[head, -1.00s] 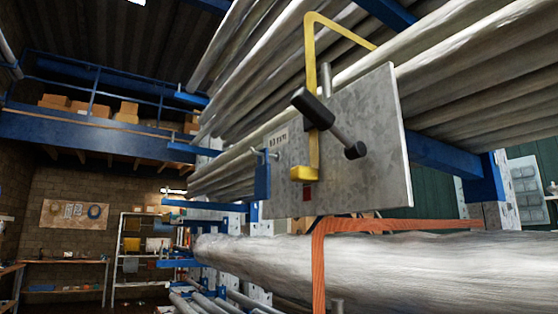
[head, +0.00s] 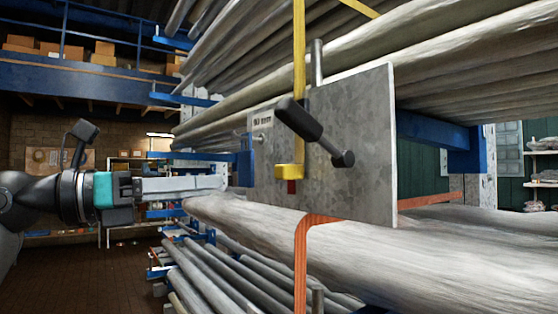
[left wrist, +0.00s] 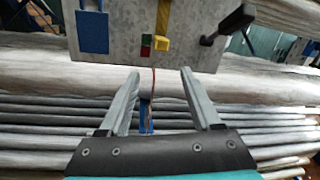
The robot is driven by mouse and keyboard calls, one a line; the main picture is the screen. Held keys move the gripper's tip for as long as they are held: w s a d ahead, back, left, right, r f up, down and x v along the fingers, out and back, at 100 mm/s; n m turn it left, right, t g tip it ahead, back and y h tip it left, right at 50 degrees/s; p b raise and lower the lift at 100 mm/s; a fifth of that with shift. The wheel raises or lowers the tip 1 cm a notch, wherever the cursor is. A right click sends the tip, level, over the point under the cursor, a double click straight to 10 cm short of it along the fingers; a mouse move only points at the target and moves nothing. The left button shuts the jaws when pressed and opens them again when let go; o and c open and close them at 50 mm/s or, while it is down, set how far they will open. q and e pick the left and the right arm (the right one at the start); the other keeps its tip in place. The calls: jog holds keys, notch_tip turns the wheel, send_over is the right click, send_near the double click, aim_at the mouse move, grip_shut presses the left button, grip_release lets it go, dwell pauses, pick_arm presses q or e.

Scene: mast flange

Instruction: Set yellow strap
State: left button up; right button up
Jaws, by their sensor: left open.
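The yellow strap (head: 299,60) hangs down the front of a grey metal plate (head: 365,150) and ends in a yellow block (head: 289,171). A small red patch shows just below the block. A black-handled lever (head: 299,119) crosses the plate beside the strap. My left gripper (head: 226,184) is left of the plate, apart from the strap. In the left wrist view its two fingers are spread and empty, pointing at the plate's lower edge, with the yellow strap (left wrist: 163,18) beyond them. My right gripper is not in view.
A blue block (head: 245,165) sits at the plate's left edge. An orange strap (head: 302,262) wraps the large pale log-like bundle (head: 410,255) below. Racks of long bars fill the middle and right. Open floor (head: 95,275) shows at lower left.

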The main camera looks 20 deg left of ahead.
aim_at(278, 166)
pick_arm(q)
notch_tip(278, 166, up, 3)
jog(key=s+m+t+y, duration=0.1)
jog(key=s+y, duration=0.1)
jog(key=s, duration=0.1)
jog(key=shift+p+x, duration=3.35)
jog(key=shift+x, duration=4.3)
jog(key=shift+a, duration=0.1)
jog(key=shift+c, duration=0.2)
grip_shut()
